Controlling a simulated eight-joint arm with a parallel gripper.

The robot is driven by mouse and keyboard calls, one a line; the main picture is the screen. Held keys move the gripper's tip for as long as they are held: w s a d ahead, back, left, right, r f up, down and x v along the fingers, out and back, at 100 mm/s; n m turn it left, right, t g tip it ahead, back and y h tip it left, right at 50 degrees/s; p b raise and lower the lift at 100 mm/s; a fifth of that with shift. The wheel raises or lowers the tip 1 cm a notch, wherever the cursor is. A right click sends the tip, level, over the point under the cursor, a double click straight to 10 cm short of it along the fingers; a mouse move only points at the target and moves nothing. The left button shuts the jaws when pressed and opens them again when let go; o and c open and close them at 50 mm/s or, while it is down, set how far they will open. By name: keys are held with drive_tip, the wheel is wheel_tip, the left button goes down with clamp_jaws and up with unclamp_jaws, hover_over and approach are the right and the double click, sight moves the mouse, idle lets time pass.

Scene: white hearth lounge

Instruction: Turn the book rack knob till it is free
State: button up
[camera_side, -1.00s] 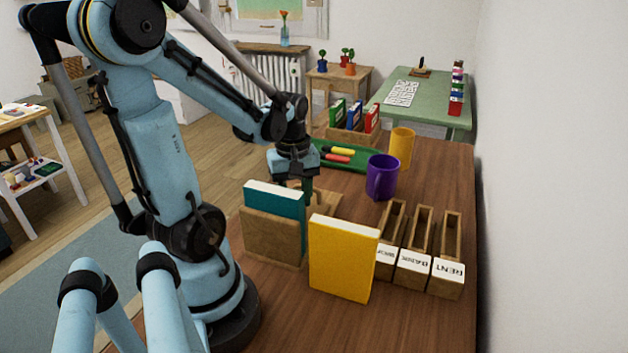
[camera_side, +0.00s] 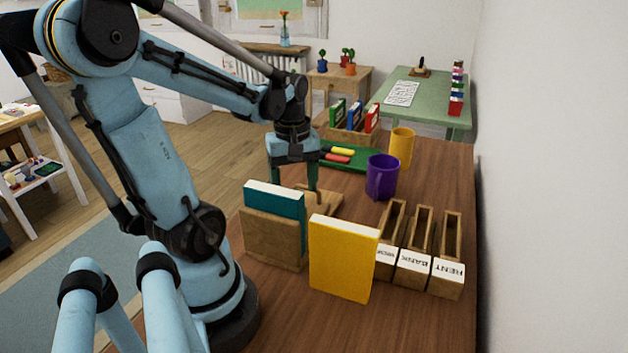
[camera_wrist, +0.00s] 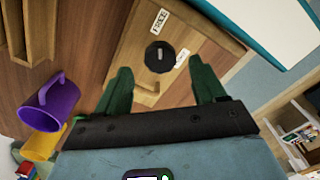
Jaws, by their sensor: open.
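The book rack's wooden base (camera_wrist: 205,35) fills the upper middle of the wrist view. On it is a round black knob (camera_wrist: 158,57) with a small pale mark. A FREE label (camera_wrist: 160,20) sits above the knob; a second small label (camera_wrist: 181,59), hard to read, sits just right of it. My gripper (camera_wrist: 162,82) is open, its green fingers apart, with the knob ahead of the gap and not held. In the side view my gripper (camera_side: 293,182) points down over the rack base (camera_side: 325,200), behind the teal book (camera_side: 274,203); the knob is hidden there.
A yellow book (camera_side: 342,258) stands at the front. Wooden boxes (camera_side: 418,250) stand to the right, one marked RENT. A purple mug (camera_side: 382,178) and yellow mug (camera_side: 401,148) stand beyond, near a green tray (camera_side: 350,160). The front right tabletop is clear.

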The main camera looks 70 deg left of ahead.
wheel_tip(320, 180, up, 9)
drive_tip(key=shift+f, duration=0.2)
idle(0.3)
drive_tip(key=shift+f, duration=6.05)
drive_tip(key=shift+r, duration=0.1)
